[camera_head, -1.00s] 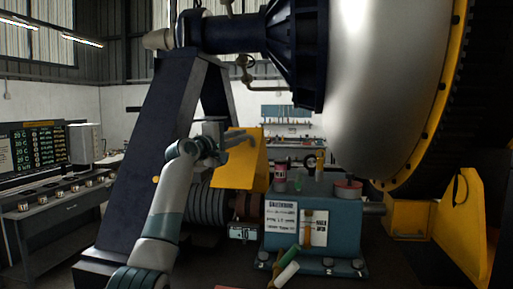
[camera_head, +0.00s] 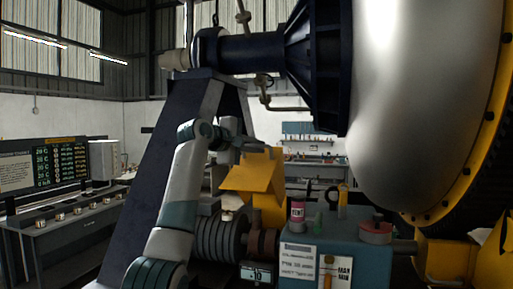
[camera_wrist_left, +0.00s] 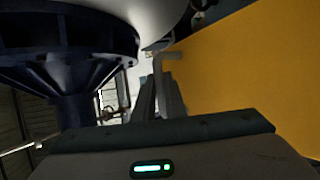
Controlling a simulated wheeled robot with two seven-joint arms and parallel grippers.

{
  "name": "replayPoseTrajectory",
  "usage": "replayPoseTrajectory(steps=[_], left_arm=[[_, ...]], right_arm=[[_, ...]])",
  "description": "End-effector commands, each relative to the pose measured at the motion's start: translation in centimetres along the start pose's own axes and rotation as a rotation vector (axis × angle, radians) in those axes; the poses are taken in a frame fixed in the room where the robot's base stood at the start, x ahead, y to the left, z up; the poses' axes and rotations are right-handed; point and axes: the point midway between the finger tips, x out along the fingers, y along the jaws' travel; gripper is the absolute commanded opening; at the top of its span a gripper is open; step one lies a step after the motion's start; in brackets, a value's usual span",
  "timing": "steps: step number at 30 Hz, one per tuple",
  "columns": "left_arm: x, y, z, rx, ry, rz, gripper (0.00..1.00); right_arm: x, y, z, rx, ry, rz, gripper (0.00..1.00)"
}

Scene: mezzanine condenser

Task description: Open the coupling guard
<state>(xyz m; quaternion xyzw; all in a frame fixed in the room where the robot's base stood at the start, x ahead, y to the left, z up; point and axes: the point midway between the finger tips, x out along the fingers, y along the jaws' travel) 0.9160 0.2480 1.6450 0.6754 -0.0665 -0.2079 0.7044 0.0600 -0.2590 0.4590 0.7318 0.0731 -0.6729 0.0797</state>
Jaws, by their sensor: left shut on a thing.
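The yellow coupling guard (camera_head: 250,174) is in the middle of the head view, over the shaft between the ribbed dark coupling (camera_head: 218,240) and the teal housing. Its front panel is tilted up and outward, and the ribbed coupling shows below it. My left gripper (camera_head: 247,146) is at the panel's upper edge, shut on the guard. The fingers are small and partly hidden there. In the left wrist view the fingers (camera_wrist_left: 166,98) reach toward a grey bar (camera_wrist_left: 180,55) beside the large yellow panel (camera_wrist_left: 245,70). My right gripper is in neither view.
The teal housing (camera_head: 350,255) with small items on top stands to the right of the guard. A dark slanted stand (camera_head: 150,185) is behind my left arm. The large steel vessel (camera_head: 400,90) fills the upper right. A console (camera_head: 60,215) is at the left.

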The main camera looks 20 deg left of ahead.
Motion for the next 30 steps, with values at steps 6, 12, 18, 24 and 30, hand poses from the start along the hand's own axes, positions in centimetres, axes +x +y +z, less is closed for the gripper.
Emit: replayPoseTrajectory(steps=[6,12,18,24,30], left_arm=[[0.1,-0.1,0.0,0.0,0.0,-0.002,0.19],[0.0,-0.1,0.0,0.0,0.0,-0.001,0.19],[-0.6,-0.2,0.0,0.002,0.0,0.001,0.19],[-2.7,-0.5,-0.1,0.001,0.001,0.001,0.19],[-6.1,-0.6,-0.1,0.002,0.001,0.003,0.19]], right_arm=[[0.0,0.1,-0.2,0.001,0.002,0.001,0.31],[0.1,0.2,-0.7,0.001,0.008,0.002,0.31],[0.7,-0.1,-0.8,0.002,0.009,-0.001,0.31],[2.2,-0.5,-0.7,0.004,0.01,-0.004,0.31],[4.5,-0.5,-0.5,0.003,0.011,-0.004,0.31]])
